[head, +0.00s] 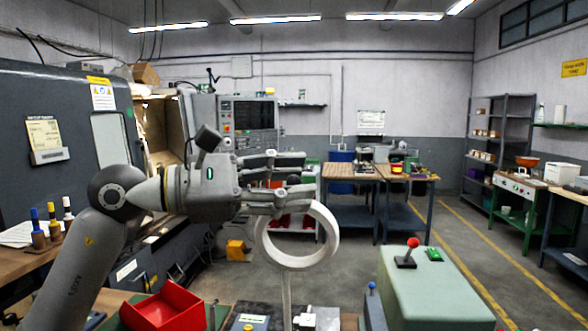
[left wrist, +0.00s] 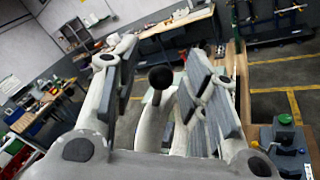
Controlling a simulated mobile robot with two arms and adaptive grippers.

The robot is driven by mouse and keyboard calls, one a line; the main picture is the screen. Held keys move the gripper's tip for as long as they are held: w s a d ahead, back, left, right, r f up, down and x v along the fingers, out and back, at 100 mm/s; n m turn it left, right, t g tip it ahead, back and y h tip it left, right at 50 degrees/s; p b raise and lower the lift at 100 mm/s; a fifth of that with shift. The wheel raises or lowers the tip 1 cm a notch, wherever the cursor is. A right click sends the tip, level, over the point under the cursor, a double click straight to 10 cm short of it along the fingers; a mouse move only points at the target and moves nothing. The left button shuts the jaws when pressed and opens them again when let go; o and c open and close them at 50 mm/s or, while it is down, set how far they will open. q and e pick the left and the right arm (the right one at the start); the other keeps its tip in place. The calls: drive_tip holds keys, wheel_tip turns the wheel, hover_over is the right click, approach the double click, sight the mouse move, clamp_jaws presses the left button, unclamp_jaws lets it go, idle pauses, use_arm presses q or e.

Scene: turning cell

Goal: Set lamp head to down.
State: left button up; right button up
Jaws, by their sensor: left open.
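The lamp head is a white ring (head: 297,263) on a thin pale upright stem (head: 286,296) in the head view. The ring stands upright, with its opening facing the camera. My left gripper (head: 303,175) is open at the ring's top, its lower finger overlapping the upper rim; I cannot tell whether they touch. In the left wrist view, the fingers of my left gripper (left wrist: 162,60) are spread, with a pale curved piece (left wrist: 181,118), apparently the lamp, between them. A dark-ended round part (left wrist: 161,77) shows there too. My right gripper is not in view.
A red bin (head: 165,308) lies at the front left. A green box-shaped unit (head: 430,290) with a red-knobbed lever (head: 408,254) stands at the front right. The lathe (head: 65,130) is on the left. Open floor lies behind the lamp and to the right.

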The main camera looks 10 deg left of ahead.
use_arm(q)
drive_tip(key=shift+w+d, duration=0.15)
drive_tip(key=shift+d, duration=0.15)
clamp_jaws()
drive_tip(key=shift+w+r, duration=0.1)
